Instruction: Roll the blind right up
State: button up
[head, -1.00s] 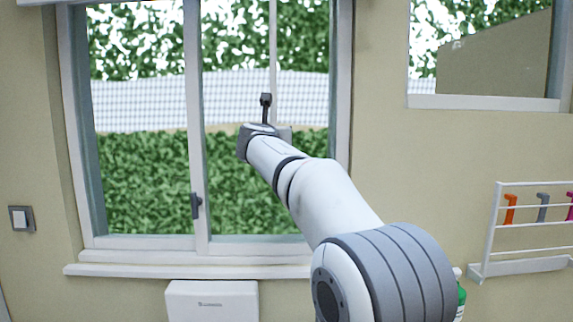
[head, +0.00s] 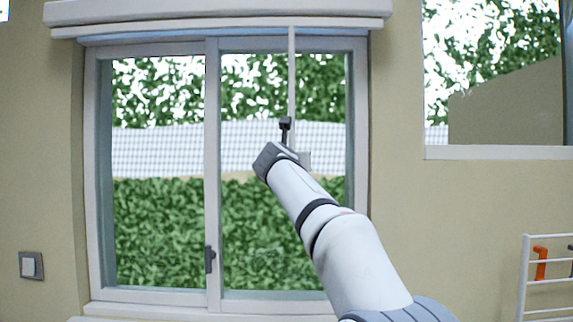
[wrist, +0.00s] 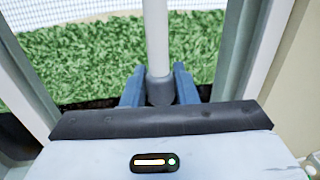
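The blind (head: 215,12) shows as a pale, wide rolled housing with a bar just under it, along the top of the window in the head view. No fabric hangs over the glass below it. A thin pale wand (head: 291,75) hangs from its right part, in front of the right pane. My gripper (head: 300,157) is at the wand's lower end. In the wrist view the wand (wrist: 157,35) ends in a grey tip (wrist: 160,90), and the blue fingers of my gripper (wrist: 160,86) press against it from both sides.
The sliding window (head: 212,180) has a dark handle (head: 210,260) on its middle frame. A light switch (head: 31,265) is on the left wall. A second window (head: 495,80) and a white rack (head: 545,275) with coloured items are at right.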

jog(key=o, duration=0.4)
jog(key=shift+r, duration=0.15)
jog(key=shift+s, duration=0.15)
jog(key=s+a+b, duration=0.1)
jog(key=s+b, duration=0.2)
jog(key=s, duration=0.4)
jog(key=shift+s+b, duration=0.3)
